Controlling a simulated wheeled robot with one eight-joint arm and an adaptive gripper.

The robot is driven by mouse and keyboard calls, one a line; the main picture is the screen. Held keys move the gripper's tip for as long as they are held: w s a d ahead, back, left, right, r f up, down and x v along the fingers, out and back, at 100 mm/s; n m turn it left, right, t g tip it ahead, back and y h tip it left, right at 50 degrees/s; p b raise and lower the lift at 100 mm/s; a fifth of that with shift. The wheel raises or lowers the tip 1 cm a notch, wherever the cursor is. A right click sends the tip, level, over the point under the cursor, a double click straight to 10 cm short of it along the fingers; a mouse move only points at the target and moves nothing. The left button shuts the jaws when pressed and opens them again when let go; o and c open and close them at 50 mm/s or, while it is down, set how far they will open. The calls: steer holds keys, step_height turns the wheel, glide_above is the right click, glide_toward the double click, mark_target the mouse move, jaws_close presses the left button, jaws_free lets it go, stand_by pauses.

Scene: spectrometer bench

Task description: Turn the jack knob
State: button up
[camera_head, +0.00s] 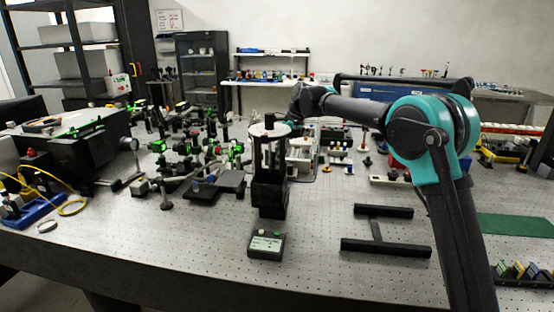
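My arm reaches in from the right, and its dark end, with my gripper (299,112), is over the middle of the bench, beside and apparently behind a tall black stand (270,190) with a pale disc near its top. The gripper's fingers are too small and dark to make out, so I cannot tell whether they are open or shut or touch anything. I cannot pick out the jack knob for certain. A pale boxy assembly (301,158) sits just below the arm's end, partly hidden by the black stand.
The perforated optical bench (320,275) has free room at the front. A small box with a pale label (266,244) and a black H-shaped frame (376,230) lie there. Several green-marked optics (185,148) crowd the left. A green mat (515,225) lies at right.

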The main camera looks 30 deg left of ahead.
jaws_close()
steer(key=shift+m+t+y, duration=0.3)
steer(key=shift+m+t, duration=0.6)
steer(key=shift+m, duration=1.4)
steer(key=shift+o, duration=2.1)
jaws_free()
steer(key=v, duration=1.2)
